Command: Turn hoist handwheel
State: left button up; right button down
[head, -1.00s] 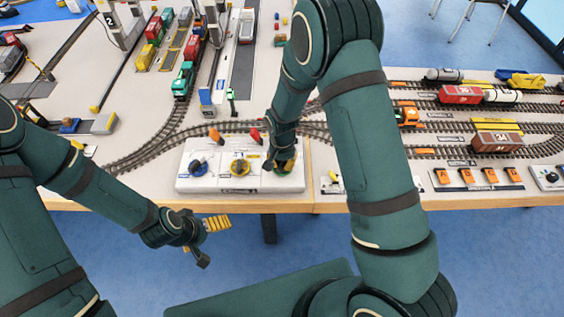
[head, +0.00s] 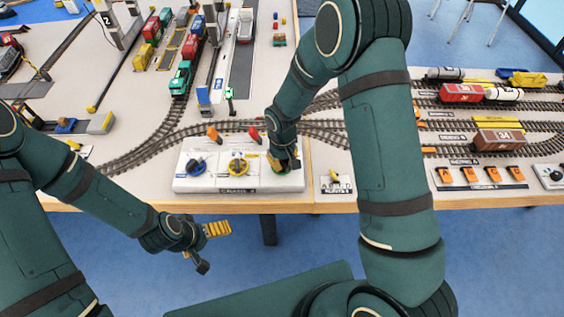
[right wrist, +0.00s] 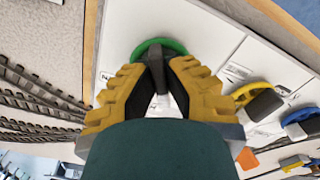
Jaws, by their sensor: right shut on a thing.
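A white control panel (head: 214,180) lies at the table's front edge with three handwheels. The blue handwheel (head: 195,165) is at left and the yellow handwheel (head: 238,167) is in the middle. The green handwheel (right wrist: 160,46) is at the right end, mostly hidden by my right gripper (head: 284,164) in the head view. In the right wrist view the right gripper's fingers (right wrist: 160,72) are closed together at the green handwheel, shut on it. The panel's small labels are too small to read. My left gripper (head: 205,244) is open and empty, in front of the table edge.
Orange and red levers (head: 213,133) stand behind the handwheels. Tracks (head: 150,145) curve behind the panel. A small plate with a yellow lever (head: 335,176) lies to its right, near my right arm. Orange switches (head: 480,174) are further right.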

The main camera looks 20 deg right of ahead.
aim_at(283, 161)
jog(key=shift+f+n, duration=0.1)
jog(key=shift+n, duration=1.7)
jog(key=c, duration=1)
grip_release()
jog(key=shift+r, duration=0.65)
notch_tip(283, 161, up, 11)
jog(key=shift+f, duration=0.1)
